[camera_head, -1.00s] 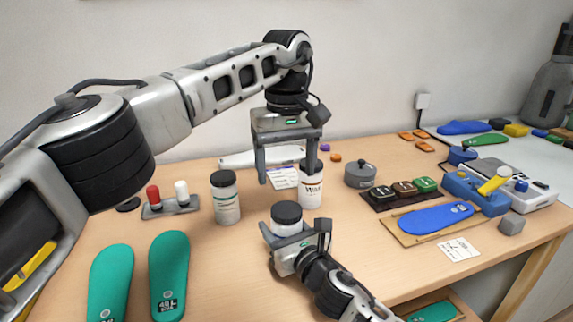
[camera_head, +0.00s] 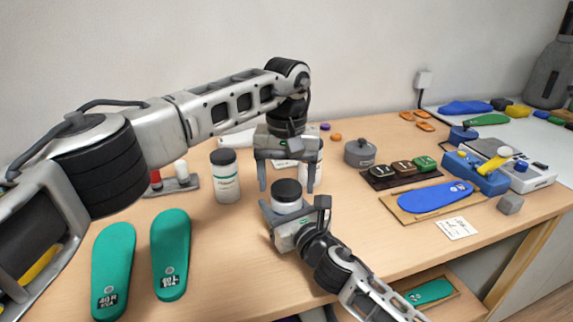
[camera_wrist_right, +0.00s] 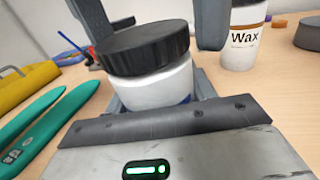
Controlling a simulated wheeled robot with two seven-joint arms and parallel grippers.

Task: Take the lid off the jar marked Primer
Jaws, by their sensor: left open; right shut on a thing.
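A white jar (camera_head: 287,207) with a black lid (camera_head: 286,189) is held between the fingers of my right gripper (camera_head: 293,213). In the right wrist view the jar (camera_wrist_right: 158,88) is upright, its lid (camera_wrist_right: 143,46) on, with only a bit of blue label showing. I cannot read its marking or tell whether it touches the table. My left gripper (camera_head: 287,184) is open and points down, its fingers to either side of the lid. In the right wrist view these fingers stand near the lid, with no clear contact.
The Wax jar (camera_wrist_right: 243,35) stands close behind. A white jar with a dark lid (camera_head: 226,180) stands to the left. Teal insoles (camera_head: 170,255) lie front left. A grey pot (camera_head: 360,153) and a blue insole (camera_head: 434,197) are to the right. The table's front middle is clear.

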